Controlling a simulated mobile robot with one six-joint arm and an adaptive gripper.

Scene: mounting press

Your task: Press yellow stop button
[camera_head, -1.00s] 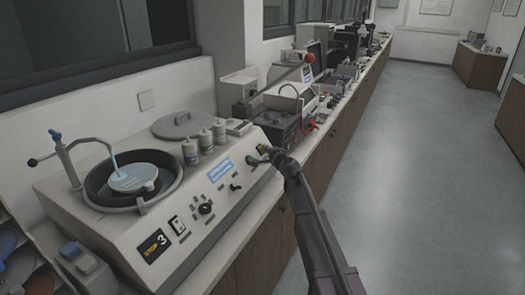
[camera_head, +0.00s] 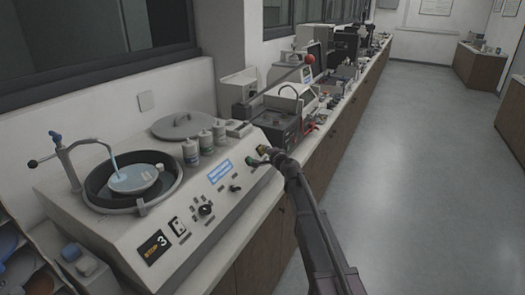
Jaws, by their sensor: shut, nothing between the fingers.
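The grey-white machine (camera_head: 190,225) stands on the bench at left, with a sloped control panel. A black plate (camera_head: 155,247) near the panel's lower left corner carries yellow lettering that looks like STOP and a white 3. My gripper (camera_head: 261,156) is at the panel's far right end, shut and empty. Small green and yellow-green patches show at its tip; I cannot tell whether these are buttons or parts of the gripper. Contact with the panel cannot be told from this view.
A round bowl with a disc (camera_head: 135,182) and a bent spout (camera_head: 70,160) occupy the machine's left top. Several small bottles (camera_head: 205,143) and a round lid (camera_head: 183,125) stand behind the panel. More equipment (camera_head: 282,125) lines the bench. The floor (camera_head: 405,180) at right is clear.

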